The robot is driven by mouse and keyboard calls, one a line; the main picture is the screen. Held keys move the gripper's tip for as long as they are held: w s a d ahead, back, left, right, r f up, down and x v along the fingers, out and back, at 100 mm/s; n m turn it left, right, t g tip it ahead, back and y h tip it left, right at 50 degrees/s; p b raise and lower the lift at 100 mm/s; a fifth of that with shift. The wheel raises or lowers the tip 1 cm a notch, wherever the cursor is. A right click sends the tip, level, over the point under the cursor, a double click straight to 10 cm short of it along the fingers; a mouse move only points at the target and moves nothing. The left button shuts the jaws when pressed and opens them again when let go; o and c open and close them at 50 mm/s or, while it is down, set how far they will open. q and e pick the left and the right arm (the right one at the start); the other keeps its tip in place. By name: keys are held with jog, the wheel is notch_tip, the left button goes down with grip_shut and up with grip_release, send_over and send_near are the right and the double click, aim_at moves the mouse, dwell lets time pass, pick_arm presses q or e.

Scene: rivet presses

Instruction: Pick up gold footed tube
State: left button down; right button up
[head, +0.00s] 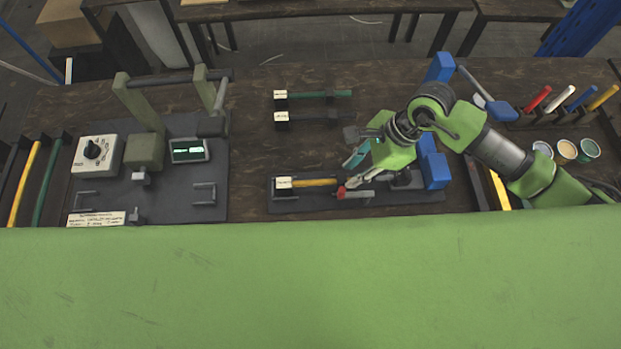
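A gold tube (315,182) with a white labelled block at its left end lies on the dark base of the right-hand press (420,197). My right gripper (353,170) is just right of the tube's right end and above the press base. Its fingers look spread, with nothing seen between them. I cannot tell whether a finger touches the tube. My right gripper and arm hide part of the press. My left gripper is not in view.
A green tube (330,94) and a dark tube (325,116), each with a white label, lie behind. A red-tipped lever (342,192) is close to my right gripper. Another press (145,152) stands left. Coloured sticks (570,98) and paint cups (567,149) are at right.

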aim_at(322, 184)
jog(key=shift+x, duration=1.35)
grip_shut()
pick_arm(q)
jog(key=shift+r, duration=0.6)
